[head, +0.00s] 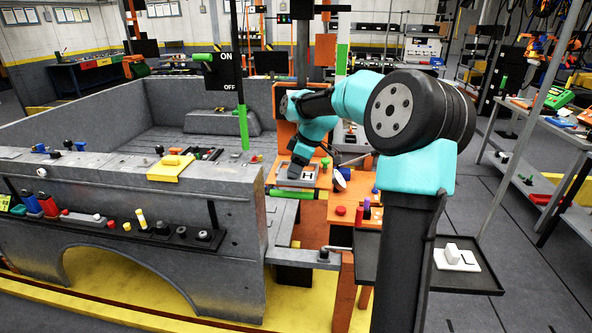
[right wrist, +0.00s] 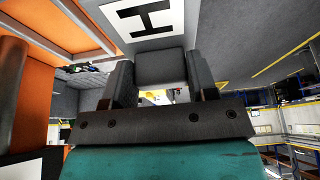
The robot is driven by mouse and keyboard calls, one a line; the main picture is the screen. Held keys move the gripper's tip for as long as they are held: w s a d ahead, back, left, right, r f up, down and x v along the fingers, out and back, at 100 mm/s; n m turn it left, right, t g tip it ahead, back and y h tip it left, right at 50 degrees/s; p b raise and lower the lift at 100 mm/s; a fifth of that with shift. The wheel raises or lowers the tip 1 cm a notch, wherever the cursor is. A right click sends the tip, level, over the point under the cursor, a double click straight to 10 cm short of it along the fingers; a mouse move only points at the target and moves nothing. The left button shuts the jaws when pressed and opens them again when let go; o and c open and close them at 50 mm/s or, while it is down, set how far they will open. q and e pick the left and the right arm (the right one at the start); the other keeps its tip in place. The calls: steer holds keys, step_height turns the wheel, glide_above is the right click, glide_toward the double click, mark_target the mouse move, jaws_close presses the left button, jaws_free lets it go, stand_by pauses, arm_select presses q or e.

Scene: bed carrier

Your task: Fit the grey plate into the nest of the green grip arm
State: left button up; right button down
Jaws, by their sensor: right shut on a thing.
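The grey plate (head: 283,174) carries a white label with a black H and lies below my right gripper (head: 299,161) in the head view. In the right wrist view the H face of the plate (right wrist: 185,38) fills the top, and my right gripper (right wrist: 161,72) is shut on a grey block at the plate. A horizontal green grip (head: 292,193) shows just below the plate, at the front of the orange table. I cannot tell whether the plate touches anything beneath it. The nest cannot be made out. My left gripper is out of view.
The grey truck bed (head: 130,240) stands at the left, with a yellow tray (head: 171,168) on its side wall. A vertical green bar (head: 243,128) hangs left of my arm. A red button (head: 341,210) and a black tray (head: 460,279) are at the right.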

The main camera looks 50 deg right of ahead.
steer(key=w+d, duration=0.6)
steer(key=w+d+f, duration=0.1)
steer(key=w+d, duration=0.2)
steer(key=d, duration=0.1)
steer(key=shift+d+f, duration=0.1)
stand_by(0.4)
steer(key=shift+w+d, duration=0.15)
steer(key=shift+d, duration=0.05)
steer(key=shift+f, duration=1.75)
steer(key=shift+f, duration=0.1)
steer(key=shift+c, duration=2)
jaws_free()
steer(key=shift+f, duration=0.15)
steer(key=v, duration=1.2)
